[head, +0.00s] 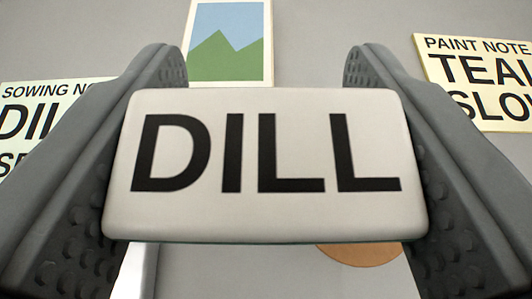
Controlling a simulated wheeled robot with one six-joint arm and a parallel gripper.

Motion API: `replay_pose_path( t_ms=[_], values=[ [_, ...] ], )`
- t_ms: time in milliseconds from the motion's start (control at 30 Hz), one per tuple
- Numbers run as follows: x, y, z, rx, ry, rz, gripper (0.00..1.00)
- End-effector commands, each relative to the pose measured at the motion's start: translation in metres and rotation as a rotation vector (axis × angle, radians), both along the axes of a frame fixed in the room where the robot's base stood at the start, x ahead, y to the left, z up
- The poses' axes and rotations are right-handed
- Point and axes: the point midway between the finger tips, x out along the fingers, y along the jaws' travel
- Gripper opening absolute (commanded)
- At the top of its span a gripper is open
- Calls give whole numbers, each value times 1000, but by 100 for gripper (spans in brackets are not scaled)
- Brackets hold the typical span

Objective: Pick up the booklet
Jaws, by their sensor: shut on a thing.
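My gripper (266,100) is shut on a pale grey block (266,215) with rounded edges, marked DILL in large black letters. One dark grey ribbed finger is on each side of the block, and it fills the space between them. No thing in view is plainly a booklet, and I cannot tell whether the held block is one.
A pale green note (60,91) headed SOWING is at the left, partly hidden by a finger. A cream note (475,45) headed PAINT NOTE is at the right. A picture of green hills (228,65) is at the top. A brown round thing (360,252) shows below the block.

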Motion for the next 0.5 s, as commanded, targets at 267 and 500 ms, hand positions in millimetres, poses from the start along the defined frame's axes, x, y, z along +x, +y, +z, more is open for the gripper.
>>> replay_pose_path(
  t_ms=[267, 500],
  values=[
    [0, 0, -29, 0, 1, 0, 27],
    [0, 0, -37, -1, -1, 0, 27]
  ],
)
